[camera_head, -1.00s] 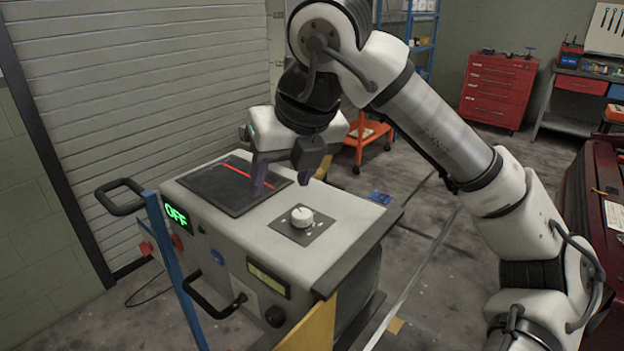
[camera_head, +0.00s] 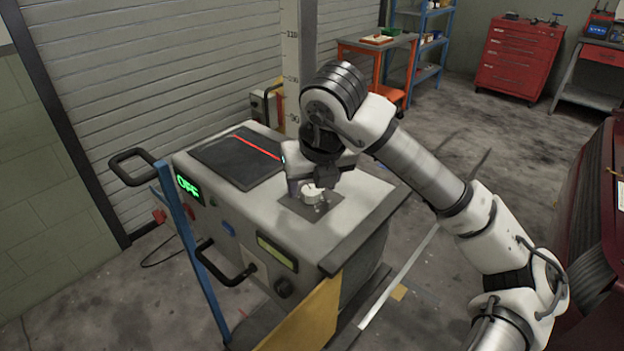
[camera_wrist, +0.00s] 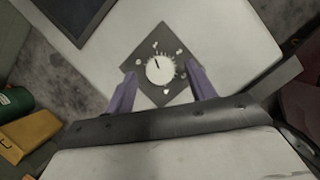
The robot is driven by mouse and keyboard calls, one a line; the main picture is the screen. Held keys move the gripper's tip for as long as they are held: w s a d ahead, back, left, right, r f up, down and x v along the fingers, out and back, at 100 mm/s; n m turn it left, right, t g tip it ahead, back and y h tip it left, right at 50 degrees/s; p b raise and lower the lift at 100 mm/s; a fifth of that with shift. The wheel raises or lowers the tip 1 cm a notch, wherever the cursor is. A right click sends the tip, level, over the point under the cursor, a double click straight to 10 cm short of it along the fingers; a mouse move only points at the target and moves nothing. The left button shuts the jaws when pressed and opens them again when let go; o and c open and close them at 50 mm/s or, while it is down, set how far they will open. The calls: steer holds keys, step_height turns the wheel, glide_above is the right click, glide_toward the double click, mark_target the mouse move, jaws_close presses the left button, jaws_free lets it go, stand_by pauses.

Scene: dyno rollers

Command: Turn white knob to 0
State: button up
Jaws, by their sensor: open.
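The white knob (camera_head: 312,193) sits on a dark square dial plate (camera_head: 301,208) on top of the machine. In the wrist view the knob (camera_wrist: 159,69) is round with a short dark pointer line toward its upper left. Marks ring it on the plate, too small to read. My gripper (camera_head: 314,193) is over the knob; in the wrist view its two purple fingers (camera_wrist: 162,92) are spread, one on each side of the plate's lower half. The knob lies between and slightly beyond the fingertips. I cannot tell whether either finger touches it.
The machine top (camera_head: 345,215) also carries a black panel with a red line (camera_head: 240,158). A green "OFF" display (camera_head: 188,189) is on its front, beside a blue post (camera_head: 190,250). An orange cart (camera_head: 375,55) and a red tool chest (camera_head: 518,60) stand behind.

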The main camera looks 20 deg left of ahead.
steer(key=shift+w+a+f, duration=0.15)
steer(key=shift+w+f, duration=0.05)
steer(key=shift+f, duration=0.4)
steer(key=c, duration=1)
steer(key=shift+o, duration=0.2)
steer(key=shift+b, duration=0.3)
steer(key=shift+w+f+n+y+b, duration=0.1)
steer(key=shift+f+n+y+b, duration=0.15)
steer(key=shift+n+b, duration=0.85)
steer(key=shift+n+g+y+b, duration=0.35)
steer(key=shift+n+g+b, duration=0.25)
steer(key=shift+n+b, duration=0.65)
steer(key=n+g+b, duration=0.1)
steer(key=n, duration=0.2)
steer(key=shift+w+r, duration=0.1)
steer(key=shift+r, duration=0.1)
steer(key=shift+r+n+g+y+b, duration=0.1)
steer(key=shift+n+g+y+b, duration=0.45)
steer(key=shift+n, duration=0.9)
steer(key=shift+g+h, duration=0.25)
